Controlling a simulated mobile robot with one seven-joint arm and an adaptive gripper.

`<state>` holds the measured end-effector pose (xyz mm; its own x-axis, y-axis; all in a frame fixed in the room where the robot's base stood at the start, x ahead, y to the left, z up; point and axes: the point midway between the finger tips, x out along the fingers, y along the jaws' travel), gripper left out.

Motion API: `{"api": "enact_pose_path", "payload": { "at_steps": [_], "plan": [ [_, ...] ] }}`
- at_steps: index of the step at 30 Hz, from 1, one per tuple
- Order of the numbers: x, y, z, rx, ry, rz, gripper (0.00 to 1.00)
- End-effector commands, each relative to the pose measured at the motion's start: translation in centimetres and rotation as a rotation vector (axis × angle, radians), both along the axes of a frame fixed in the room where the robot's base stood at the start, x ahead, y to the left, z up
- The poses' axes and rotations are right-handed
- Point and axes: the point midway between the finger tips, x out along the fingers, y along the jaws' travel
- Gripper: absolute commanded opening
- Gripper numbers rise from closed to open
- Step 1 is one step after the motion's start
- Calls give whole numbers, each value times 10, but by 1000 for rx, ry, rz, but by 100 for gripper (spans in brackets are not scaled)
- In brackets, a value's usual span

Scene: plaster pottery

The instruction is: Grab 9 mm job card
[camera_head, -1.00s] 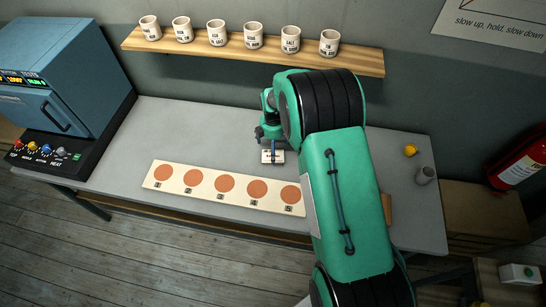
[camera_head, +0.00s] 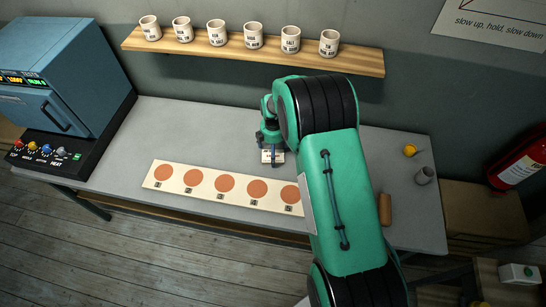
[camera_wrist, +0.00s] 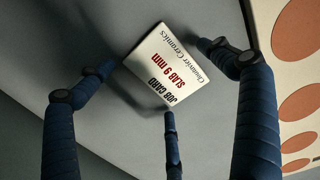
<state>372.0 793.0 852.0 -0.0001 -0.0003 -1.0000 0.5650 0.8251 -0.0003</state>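The job card (camera_wrist: 168,66) is a small white card. In the wrist view it reads "SLAB 9 mm" in red, with "JOB CARD" in black, upside down. It also shows in the head view as a white patch (camera_head: 267,157) on the table, partly hidden by my gripper (camera_head: 271,150). In the wrist view my gripper (camera_wrist: 150,90) is open, with its blue fingers spread around the card. The left fingertip is clear of the card. The right and middle fingertips are close to its edges; I cannot tell whether they touch.
A cream board (camera_head: 236,200) with several orange discs lies in front of the card. A blue kiln (camera_head: 55,75) stands at the left. A shelf (camera_head: 220,50) with several cups hangs behind.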

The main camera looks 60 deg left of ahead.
Motion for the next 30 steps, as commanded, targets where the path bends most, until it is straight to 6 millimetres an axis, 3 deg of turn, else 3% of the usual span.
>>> {"api": "enact_pose_path", "payload": {
  "at_steps": [1,5,20,30],
  "plan": [
    [0,0,0,0,0,0,77],
    [0,0,0,0,0,0,51],
    [0,0,4,0,0,0,50],
    [0,1,34,2,-1,0,50]
  ]
}}
